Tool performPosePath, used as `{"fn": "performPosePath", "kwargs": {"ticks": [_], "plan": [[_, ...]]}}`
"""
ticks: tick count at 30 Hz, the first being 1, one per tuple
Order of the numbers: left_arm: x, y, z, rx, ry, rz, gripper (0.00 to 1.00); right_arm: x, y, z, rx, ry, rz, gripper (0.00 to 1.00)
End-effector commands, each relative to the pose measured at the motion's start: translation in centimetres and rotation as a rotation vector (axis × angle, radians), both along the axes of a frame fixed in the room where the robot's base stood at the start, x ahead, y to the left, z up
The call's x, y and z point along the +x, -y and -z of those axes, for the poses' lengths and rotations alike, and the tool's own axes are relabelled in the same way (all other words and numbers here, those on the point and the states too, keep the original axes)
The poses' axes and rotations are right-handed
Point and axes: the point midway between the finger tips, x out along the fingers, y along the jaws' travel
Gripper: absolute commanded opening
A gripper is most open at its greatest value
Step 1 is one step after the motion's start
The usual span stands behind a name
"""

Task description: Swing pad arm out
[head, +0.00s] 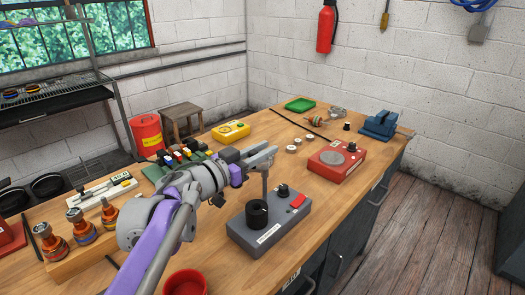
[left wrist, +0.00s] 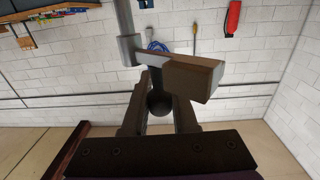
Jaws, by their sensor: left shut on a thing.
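A grey bench device (head: 255,236) stands on the workbench with a black cup, a black knob and a red switch on top. A thin upright post (head: 265,186) rises from it. In the left wrist view the pad arm (left wrist: 195,76) runs sideways from the post's collar (left wrist: 130,48) and ends in a brownish block. My left gripper (head: 262,157) is at the top of the post. In the left wrist view its fingers (left wrist: 160,110) are shut on a dark round knob (left wrist: 158,103) under the pad arm. In the head view my gripper hides most of the pad arm.
A red scale-like box (head: 337,160), a blue vise (head: 380,125) and a yellow box (head: 231,131) stand farther back on the workbench (head: 335,210). A red bowl (head: 185,283) is at the near edge. Bare wood lies right of the grey device.

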Motion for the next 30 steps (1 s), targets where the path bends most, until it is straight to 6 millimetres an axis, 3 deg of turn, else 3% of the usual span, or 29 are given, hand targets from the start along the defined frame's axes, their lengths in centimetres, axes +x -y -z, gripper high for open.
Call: {"fn": "performPosePath", "kwargs": {"ticks": [17,18,22,30], "plan": [[0.05,0.06,-0.06,-0.001,0.001,0.032,0.0,-0.01,0.0,-0.05,0.0,0.0,0.0,0.5],[0.06,0.07,-0.07,-0.001,0.001,0.032,0.32,-0.01,0.0,-0.05,0.0,0.0,0.0,0.5],[0.05,0.07,-0.06,-0.001,0.001,0.032,0.55,-0.01,0.0,-0.05,0.0,0.0,0.0,0.5],[0.03,0.08,-0.04,-0.001,0.001,0.033,0.57,-0.01,0.0,-0.05,0.0,0.0,0.0,0.5]]}}
